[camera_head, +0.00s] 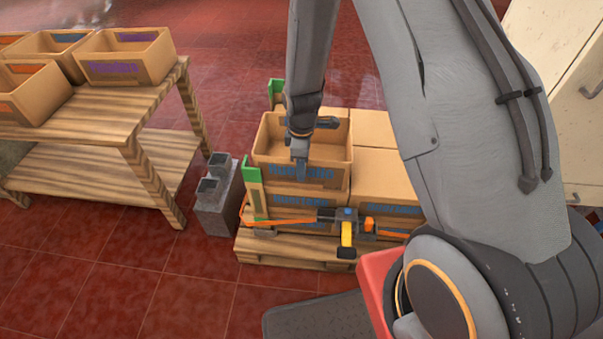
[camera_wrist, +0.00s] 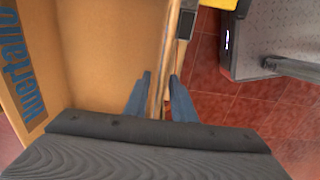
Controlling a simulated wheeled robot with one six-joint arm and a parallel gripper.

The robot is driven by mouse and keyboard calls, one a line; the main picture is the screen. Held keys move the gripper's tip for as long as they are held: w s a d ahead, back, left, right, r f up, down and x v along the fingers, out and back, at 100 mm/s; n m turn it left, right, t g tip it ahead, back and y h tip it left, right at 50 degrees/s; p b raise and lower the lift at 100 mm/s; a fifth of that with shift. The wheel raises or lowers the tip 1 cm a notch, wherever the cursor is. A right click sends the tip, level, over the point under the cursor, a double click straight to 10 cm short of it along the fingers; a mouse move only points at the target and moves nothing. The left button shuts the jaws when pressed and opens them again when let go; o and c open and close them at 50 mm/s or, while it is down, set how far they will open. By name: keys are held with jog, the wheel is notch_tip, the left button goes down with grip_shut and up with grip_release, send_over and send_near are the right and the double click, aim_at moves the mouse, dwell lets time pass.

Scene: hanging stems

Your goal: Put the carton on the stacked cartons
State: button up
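An open, empty tan carton (camera_head: 300,138) with blue lettering sits upright on the stacked cartons (camera_head: 298,199) at the left of the pallet, close to flush with them. My gripper (camera_head: 299,170) is at its front wall, pointing down. In the wrist view, the carton (camera_wrist: 110,50) shows its inside and a blue-lettered wall at left. The fingers of my gripper (camera_wrist: 160,95) stand on either side of the wall's rim, with small gaps showing, so it looks open around the wall. The far sides of the fingertips are hidden.
The stack stands on a wooden pallet (camera_head: 290,250) with green corner guards (camera_head: 250,175) and an orange strap with a yellow-handled ratchet (camera_head: 347,230). Grey blocks (camera_head: 215,205) stand to its left. A wooden table (camera_head: 90,105) holds several cartons. Red floor is clear at front left.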

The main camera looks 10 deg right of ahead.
notch_tip(320, 180, up, 9)
jog(key=shift+r, duration=0.1)
jog(key=s+d+r+m, duration=0.3)
jog(key=s+r+m, duration=0.4)
jog(key=s+r, duration=0.3)
jog(key=s+d+r+m, duration=0.4)
jog(key=s+r+m, duration=0.4)
jog(key=s+r, duration=0.2)
jog(key=shift+s+r, duration=0.3)
jog(key=shift+r+p, duration=0.1)
jog(key=shift+p, duration=0.35)
jog(key=shift+n, duration=0.3)
jog(key=r+p, duration=0.1)
jog(key=p, duration=0.2)
jog(key=r+p, duration=0.2)
jog(key=p, duration=0.1)
jog(key=s+r+p, duration=0.1)
jog(key=r+p, duration=0.1)
jog(key=p, duration=0.1)
jog(key=shift+a+r+p, duration=0.15)
jog(key=shift+a+p, duration=0.25)
